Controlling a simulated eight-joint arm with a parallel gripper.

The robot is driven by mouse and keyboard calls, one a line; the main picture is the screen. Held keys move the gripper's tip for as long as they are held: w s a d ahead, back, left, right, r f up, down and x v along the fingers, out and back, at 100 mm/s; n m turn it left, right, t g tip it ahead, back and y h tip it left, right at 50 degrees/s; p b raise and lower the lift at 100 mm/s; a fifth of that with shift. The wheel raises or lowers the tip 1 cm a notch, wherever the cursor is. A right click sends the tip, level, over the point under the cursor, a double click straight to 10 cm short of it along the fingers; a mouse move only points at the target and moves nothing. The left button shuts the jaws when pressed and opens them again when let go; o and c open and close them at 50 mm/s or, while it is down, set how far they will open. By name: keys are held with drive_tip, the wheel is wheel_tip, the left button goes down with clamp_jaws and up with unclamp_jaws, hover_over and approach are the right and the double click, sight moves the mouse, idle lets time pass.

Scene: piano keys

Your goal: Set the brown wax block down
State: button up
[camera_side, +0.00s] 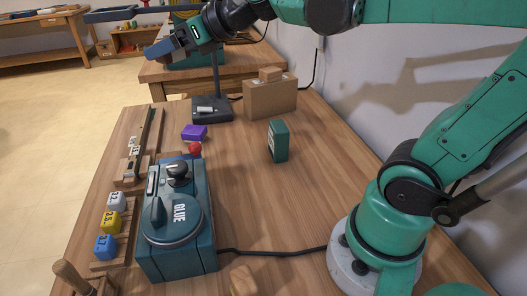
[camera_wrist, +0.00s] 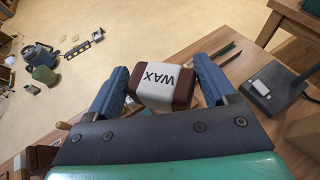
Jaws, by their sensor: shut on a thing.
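The brown wax block (camera_wrist: 182,94) has a white label reading WAX. In the wrist view it sits between the two blue fingers of my gripper (camera_wrist: 160,72), which is shut on it. In the side view my gripper (camera_side: 165,48) is high at the upper left, raised above the far end of the wooden table (camera_side: 245,200). The block cannot be made out there. In the wrist view the floor and a table edge show below and beyond the block, which is held in the air.
A teal glue machine (camera_side: 178,220) with a red knob stands at the table's front left, beside several numbered cubes (camera_side: 110,221). A purple block (camera_side: 194,132), dark stand (camera_side: 212,108), green box (camera_side: 278,140) and cardboard box (camera_side: 270,97) stand farther back. The table's middle right is clear.

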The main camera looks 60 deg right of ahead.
idle(0.3)
drive_tip(key=w+d+f+n+g+y, duration=0.2)
drive_tip(key=w+d+f+n+y, duration=0.15)
drive_tip(key=d, duration=0.25)
drive_tip(key=n+g+y, duration=0.4)
drive_tip(key=n, duration=0.1)
hover_over(234, 147)
wheel_tip(234, 147, down, 4)
drive_tip(key=shift+d, duration=0.1)
wheel_tip(234, 147, down, 20)
drive_tip(key=shift+r, duration=0.25)
